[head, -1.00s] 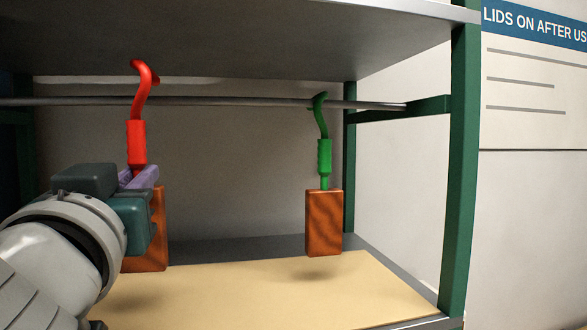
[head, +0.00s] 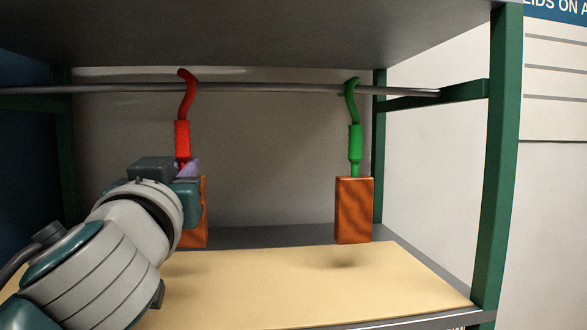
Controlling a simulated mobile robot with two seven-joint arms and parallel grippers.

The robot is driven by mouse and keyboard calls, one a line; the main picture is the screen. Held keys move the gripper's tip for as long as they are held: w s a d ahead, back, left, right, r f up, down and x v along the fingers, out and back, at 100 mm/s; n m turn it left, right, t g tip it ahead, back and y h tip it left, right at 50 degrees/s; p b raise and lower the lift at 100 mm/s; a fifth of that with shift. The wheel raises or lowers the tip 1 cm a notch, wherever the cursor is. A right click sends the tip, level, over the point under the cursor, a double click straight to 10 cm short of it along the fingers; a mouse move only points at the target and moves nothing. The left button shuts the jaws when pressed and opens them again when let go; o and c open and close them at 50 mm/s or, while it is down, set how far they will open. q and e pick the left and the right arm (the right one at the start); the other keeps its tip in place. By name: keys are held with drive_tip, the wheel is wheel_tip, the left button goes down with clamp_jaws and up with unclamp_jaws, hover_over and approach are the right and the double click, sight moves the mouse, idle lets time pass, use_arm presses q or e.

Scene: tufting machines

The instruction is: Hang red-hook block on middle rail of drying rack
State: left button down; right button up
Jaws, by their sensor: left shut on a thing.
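The red-hook block is a wood-brown block (head: 194,232) with a red handle and hook (head: 183,135), hanging roughly upright at the left. My left gripper (head: 186,169) is shut on it just below the red handle, and my gripper and wrist hide much of the block. The drying rack's rail (head: 270,88) runs across under the upper shelf. The red hook's curved top shows above the rail line, a little higher than the green hook's top. I cannot tell whether it touches the rail. My right gripper is not in view.
A similar block (head: 353,212) with a green hook (head: 354,140) hangs from the rail to the right. Green posts (head: 497,160) frame the rack. A tan board (head: 330,280) lies below, and a grey shelf (head: 250,35) closes the top. The rail between the hooks is clear.

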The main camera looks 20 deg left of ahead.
use_arm(q)
drive_tip(key=c, duration=0.8)
unclamp_jaws()
drive_tip(key=shift+c, duration=0.2)
